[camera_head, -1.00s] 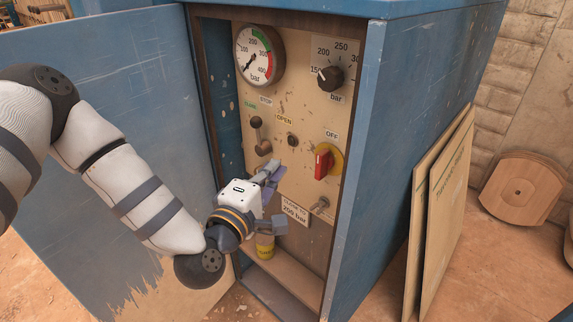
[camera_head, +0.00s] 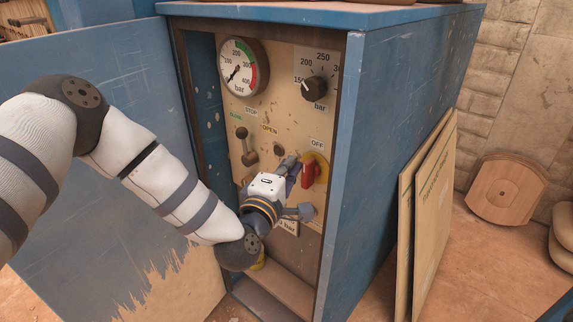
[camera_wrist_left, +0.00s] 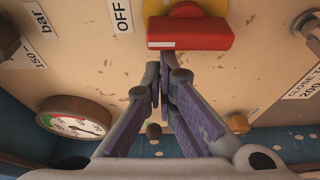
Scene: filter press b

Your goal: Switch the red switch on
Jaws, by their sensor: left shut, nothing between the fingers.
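The red switch (camera_head: 308,174) sits on a yellow round plate (camera_head: 322,165) on the beige panel, under the label OFF (camera_head: 317,143). In the left wrist view the red switch (camera_wrist_left: 190,33) is at the top, with its white mark beside the fingertips. My left gripper (camera_head: 291,163) is shut and empty, just left of the red switch in the head view. In the left wrist view its fingers (camera_wrist_left: 165,75) come together just below the switch; whether they touch it I cannot tell. My right gripper is in neither view.
The panel also holds a pressure gauge (camera_head: 243,66), a bar knob (camera_head: 314,88) and a lever (camera_head: 242,133). The blue cabinet wall (camera_head: 385,120) stands right of the panel. The open blue door (camera_head: 90,130) is at left. Boards (camera_head: 432,205) lean outside.

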